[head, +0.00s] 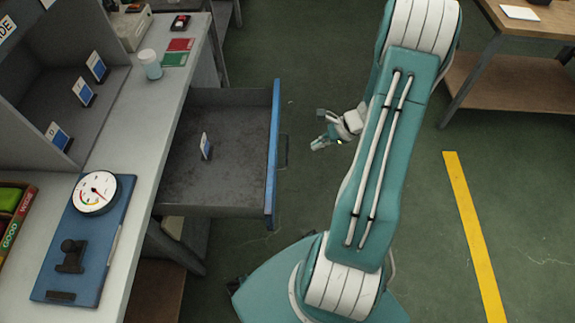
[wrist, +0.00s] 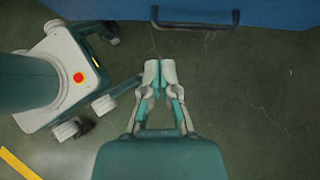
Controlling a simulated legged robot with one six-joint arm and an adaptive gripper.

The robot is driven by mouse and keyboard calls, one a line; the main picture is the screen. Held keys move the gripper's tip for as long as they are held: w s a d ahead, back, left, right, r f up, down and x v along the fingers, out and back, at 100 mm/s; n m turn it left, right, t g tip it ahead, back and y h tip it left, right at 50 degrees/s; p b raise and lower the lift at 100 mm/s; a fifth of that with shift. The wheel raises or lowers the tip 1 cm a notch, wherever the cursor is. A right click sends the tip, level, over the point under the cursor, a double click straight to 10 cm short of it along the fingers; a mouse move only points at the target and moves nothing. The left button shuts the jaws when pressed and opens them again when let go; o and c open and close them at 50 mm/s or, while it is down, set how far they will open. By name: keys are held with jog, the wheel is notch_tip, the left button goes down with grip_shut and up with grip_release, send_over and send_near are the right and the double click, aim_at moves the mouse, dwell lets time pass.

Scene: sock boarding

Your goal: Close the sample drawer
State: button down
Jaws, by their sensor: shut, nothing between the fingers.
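The sample drawer (head: 190,182) is pulled out of the grey workbench, and a small card (head: 205,146) stands inside it. Its blue front (head: 272,150) faces right and carries a dark bar handle (head: 283,152). In the wrist view the blue front (wrist: 265,12) runs along the top edge, with the handle (wrist: 195,24) below it. My gripper (head: 322,141) is to the right of the handle, apart from it. In the wrist view my gripper (wrist: 160,68) points toward the drawer front, its fingers together and empty, with floor visible between the fingertips and the handle.
The workbench top (head: 135,170) holds a dial gauge (head: 95,192) on a blue board, a white jar (head: 150,64) and red and green cards. A wooden table (head: 510,70) stands at the upper right. A yellow floor stripe (head: 473,235) runs down the right. Green floor between is clear.

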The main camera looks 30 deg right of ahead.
aim_at(287, 165)
jog(key=shift+m, duration=0.5)
jog(key=x, duration=0.7)
jog(key=f+x, duration=0.1)
jog(key=x, duration=0.2)
jog(key=shift+s+d+f, duration=0.15)
jog(key=shift+s+d, duration=0.15)
jog(key=shift+s, duration=0.05)
jog(key=w+a, duration=0.2)
jog(key=shift+a, duration=0.4)
jog(key=shift+w+a, duration=0.15)
jog(key=shift+a, duration=0.15)
jog(key=w+a, duration=0.6)
jog(key=a, duration=0.3)
jog(key=w+a, duration=0.7)
jog(key=a, duration=0.2)
jog(key=w+a, duration=0.6)
jog(key=a, duration=0.4)
jog(key=shift+w, duration=0.15)
jog(key=shift+w+a, duration=0.5)
jog(key=shift+a, duration=0.15)
